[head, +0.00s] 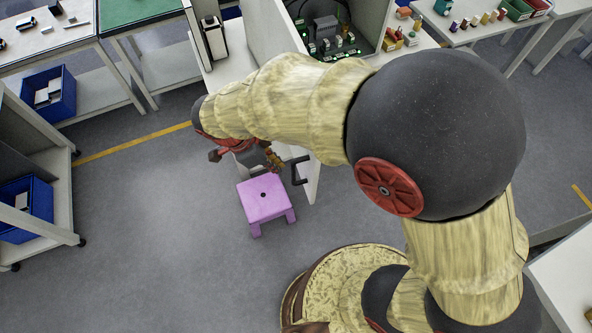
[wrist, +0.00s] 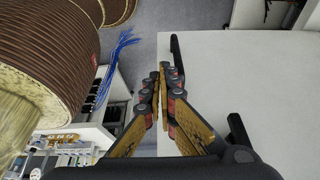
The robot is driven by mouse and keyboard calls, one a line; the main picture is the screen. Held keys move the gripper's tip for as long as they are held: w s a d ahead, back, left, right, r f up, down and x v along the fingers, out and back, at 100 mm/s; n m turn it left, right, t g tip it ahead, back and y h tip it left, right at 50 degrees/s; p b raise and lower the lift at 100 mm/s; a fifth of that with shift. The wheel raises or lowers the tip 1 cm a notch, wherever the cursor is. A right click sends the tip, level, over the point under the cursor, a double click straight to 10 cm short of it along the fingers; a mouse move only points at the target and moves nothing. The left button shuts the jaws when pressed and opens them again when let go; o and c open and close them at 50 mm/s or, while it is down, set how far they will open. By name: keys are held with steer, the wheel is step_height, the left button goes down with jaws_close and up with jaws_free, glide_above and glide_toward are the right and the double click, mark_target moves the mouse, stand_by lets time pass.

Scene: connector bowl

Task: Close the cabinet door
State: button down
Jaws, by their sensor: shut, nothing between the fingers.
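The white cabinet door stands open; in the head view its lower part (head: 313,182) shows below my arm, with a black handle (head: 299,168) on its left face. In the wrist view a broad white panel (wrist: 260,85), apparently the door, fills the right side, with dark handle-like parts near the fingers. My gripper (head: 275,162) is just left of the handle. In the wrist view its fingers (wrist: 162,72) are closed together and empty, beside the panel's left edge. Whether they touch the door is unclear. My arm hides much of the door in the head view.
The open cabinet (head: 345,22) holds green circuit boards at the top. A pink stool (head: 264,200) stands on the floor below my gripper. Workbenches with blue bins (head: 48,95) are at left. Grey floor at lower left is clear.

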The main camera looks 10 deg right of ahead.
steer(key=w+d+f+p, duration=0.1)
steer(key=d+f, duration=0.6)
steer(key=f, duration=0.2)
steer(key=shift+w+d, duration=0.15)
steer(key=shift+d, duration=0.1)
steer(key=shift+d, duration=0.1)
